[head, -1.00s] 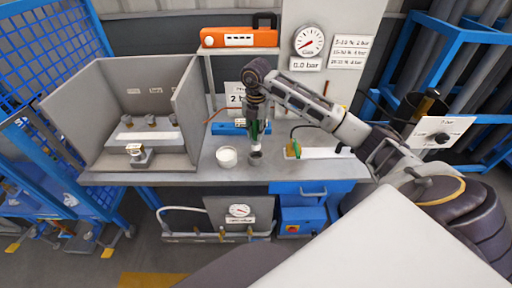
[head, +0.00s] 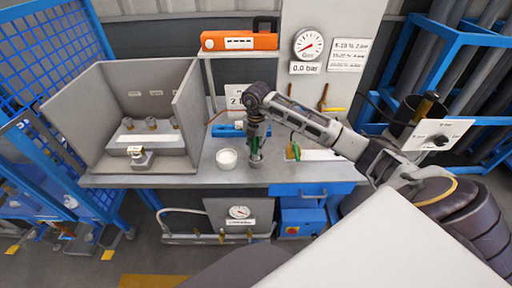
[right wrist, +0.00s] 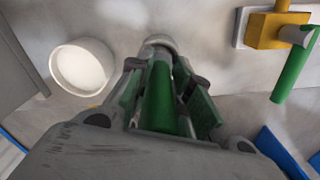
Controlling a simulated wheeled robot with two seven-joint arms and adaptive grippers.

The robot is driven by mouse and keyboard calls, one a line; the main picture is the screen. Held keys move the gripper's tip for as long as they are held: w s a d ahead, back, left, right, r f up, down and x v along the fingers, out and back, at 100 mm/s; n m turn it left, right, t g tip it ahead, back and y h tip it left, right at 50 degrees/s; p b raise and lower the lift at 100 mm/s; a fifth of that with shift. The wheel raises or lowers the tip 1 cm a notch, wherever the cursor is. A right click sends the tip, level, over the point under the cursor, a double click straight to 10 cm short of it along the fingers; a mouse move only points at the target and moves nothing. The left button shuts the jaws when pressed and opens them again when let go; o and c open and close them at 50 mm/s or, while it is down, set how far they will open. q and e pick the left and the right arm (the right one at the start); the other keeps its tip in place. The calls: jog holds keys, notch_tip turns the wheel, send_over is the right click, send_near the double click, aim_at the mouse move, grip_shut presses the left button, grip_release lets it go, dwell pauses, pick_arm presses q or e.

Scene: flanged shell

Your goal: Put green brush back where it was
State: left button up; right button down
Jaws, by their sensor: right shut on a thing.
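My right gripper (head: 256,150) is low over the bench, right of the white pot. It is shut on the green brush (right wrist: 160,98), whose green handle lies between the fingers in the right wrist view. The brush's lower end is at a small grey round holder (right wrist: 158,42). The holder also shows under the gripper in the head view (head: 255,162). I cannot tell whether the brush is inside the holder or only above it. My left gripper is not in view.
A white pot (head: 227,158) stands just left of the holder. A yellow valve (right wrist: 275,30) with a green lever is on the right. A grey booth (head: 95,105) with several fittings stands at the left. The bench front near the pot is clear.

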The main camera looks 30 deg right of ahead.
jog(key=shift+f, duration=0.5)
jog(key=c, duration=1.7)
grip_release()
jog(key=shift+c, duration=0.2)
jog(key=o, duration=0.4)
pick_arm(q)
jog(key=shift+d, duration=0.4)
pick_arm(e)
jog(key=shift+o, duration=0.2)
